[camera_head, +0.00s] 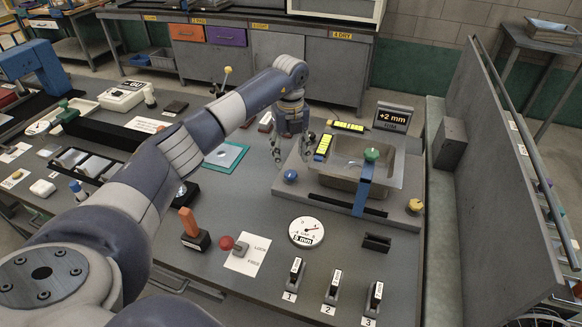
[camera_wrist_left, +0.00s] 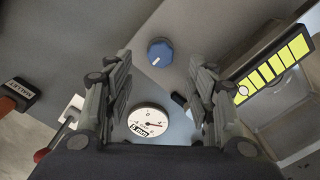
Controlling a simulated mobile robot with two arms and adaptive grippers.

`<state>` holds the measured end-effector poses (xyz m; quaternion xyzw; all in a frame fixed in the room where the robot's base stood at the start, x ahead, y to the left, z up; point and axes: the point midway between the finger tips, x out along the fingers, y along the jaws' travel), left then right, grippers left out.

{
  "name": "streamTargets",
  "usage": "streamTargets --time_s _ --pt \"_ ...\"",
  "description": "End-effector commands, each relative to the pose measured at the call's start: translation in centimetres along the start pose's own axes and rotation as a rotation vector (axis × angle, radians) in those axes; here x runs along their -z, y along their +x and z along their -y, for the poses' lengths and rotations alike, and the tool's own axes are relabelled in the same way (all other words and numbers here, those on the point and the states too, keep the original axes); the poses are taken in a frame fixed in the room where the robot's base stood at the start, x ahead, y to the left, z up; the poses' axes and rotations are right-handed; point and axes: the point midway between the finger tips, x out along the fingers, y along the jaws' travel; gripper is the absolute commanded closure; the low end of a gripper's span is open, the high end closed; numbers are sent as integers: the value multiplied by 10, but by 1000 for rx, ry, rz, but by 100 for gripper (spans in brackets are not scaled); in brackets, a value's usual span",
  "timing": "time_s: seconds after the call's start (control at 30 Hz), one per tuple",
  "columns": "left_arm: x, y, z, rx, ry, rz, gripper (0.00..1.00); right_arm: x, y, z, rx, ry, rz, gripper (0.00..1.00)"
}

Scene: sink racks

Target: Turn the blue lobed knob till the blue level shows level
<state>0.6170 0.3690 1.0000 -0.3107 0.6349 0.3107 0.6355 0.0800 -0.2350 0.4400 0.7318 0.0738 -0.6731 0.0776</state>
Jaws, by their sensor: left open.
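The blue lobed knob (camera_head: 290,175) stands at the left corner of the sink's grey base plate; it also shows in the left wrist view (camera_wrist_left: 160,53). My left gripper (camera_head: 291,150) is open and empty, pointing down above and behind the knob, apart from it. In the wrist view the knob shows between the fingertips (camera_wrist_left: 161,62). A yellow level (camera_head: 323,147) lies on the sink's left rim, and a second yellow level (camera_head: 346,126) on the back rim. In the wrist view a pale bubble sits near the lower left end of a level (camera_wrist_left: 275,68). My right gripper is not in view.
The sink basin (camera_head: 350,180) carries a blue strap with a green knob (camera_head: 372,154). A yellow knob (camera_head: 415,206) is at the right corner. A display (camera_head: 393,117) reads +2 mm. A round dial (camera_head: 306,232), a red knob (camera_head: 227,242) and numbered black blocks stand in front.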

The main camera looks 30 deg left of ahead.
Motion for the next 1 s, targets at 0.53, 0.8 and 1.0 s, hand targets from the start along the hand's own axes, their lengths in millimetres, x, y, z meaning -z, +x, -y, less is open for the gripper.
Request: streamTargets --time_s 0.53,0.8,1.0 --pt "0 62 0 1 0 1 49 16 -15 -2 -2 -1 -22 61" --pt "0 62 0 0 1 1 65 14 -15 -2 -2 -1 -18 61" --pt "0 61 0 0 1 1 93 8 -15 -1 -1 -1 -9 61"
